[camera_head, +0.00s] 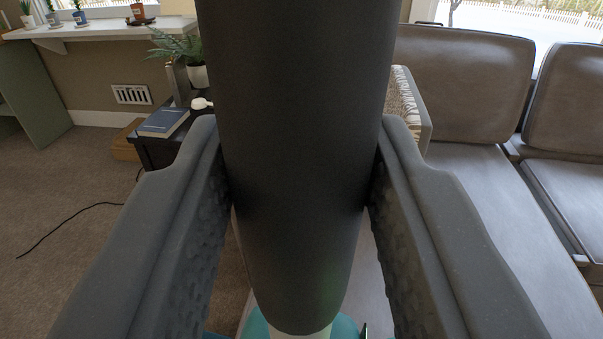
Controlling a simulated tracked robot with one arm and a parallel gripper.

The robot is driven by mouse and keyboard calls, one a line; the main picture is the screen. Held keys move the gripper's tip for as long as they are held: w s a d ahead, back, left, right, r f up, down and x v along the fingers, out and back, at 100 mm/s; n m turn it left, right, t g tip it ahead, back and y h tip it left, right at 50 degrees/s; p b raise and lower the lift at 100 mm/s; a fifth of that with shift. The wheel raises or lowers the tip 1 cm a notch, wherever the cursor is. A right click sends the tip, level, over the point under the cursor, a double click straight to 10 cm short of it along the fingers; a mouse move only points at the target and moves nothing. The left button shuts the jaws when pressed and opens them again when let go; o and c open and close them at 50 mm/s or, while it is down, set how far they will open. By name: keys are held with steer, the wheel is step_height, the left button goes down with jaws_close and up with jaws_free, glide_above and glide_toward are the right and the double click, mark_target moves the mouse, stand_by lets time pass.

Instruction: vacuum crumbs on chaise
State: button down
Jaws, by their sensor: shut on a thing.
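My gripper (300,190) fills the near middle of the view, its two grey padded fingers shut on a dark grey cylinder, which appears to be the vacuum (295,130). The vacuum runs from the top edge down to a pale and teal part (258,326) at the bottom edge. The chaise (480,200) is a grey-brown leather seat behind and to the right, with a backrest. The vacuum and fingers hide part of it. I cannot make out any crumbs on the visible seat.
A dark side table (160,152) stands left of the chaise with a blue book (164,122) and a potted plant (197,75). A black cord (65,225) lies on the carpet. A white shelf (100,30) runs along the wall. The carpet at left is mostly clear.

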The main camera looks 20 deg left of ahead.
steer(key=r+p, duration=0.1)
steer(key=r, duration=0.1)
steer(key=a+r+p, duration=0.1)
steer(key=r, duration=0.2)
steer(key=r+p, duration=0.1)
steer(key=r, duration=0.2)
steer(key=shift+s+a+r, duration=0.1)
steer(key=shift+s+a, duration=0.05)
steer(key=shift+a, duration=0.1)
steer(key=shift+s, duration=0.1)
stand_by(1.2)
steer(key=s+f+m+h+b, duration=0.1)
steer(key=s+f+b, duration=0.5)
steer(key=b, duration=0.4)
steer(key=shift+s+t+h, duration=0.3)
steer(key=shift+s, duration=0.05)
stand_by(0.4)
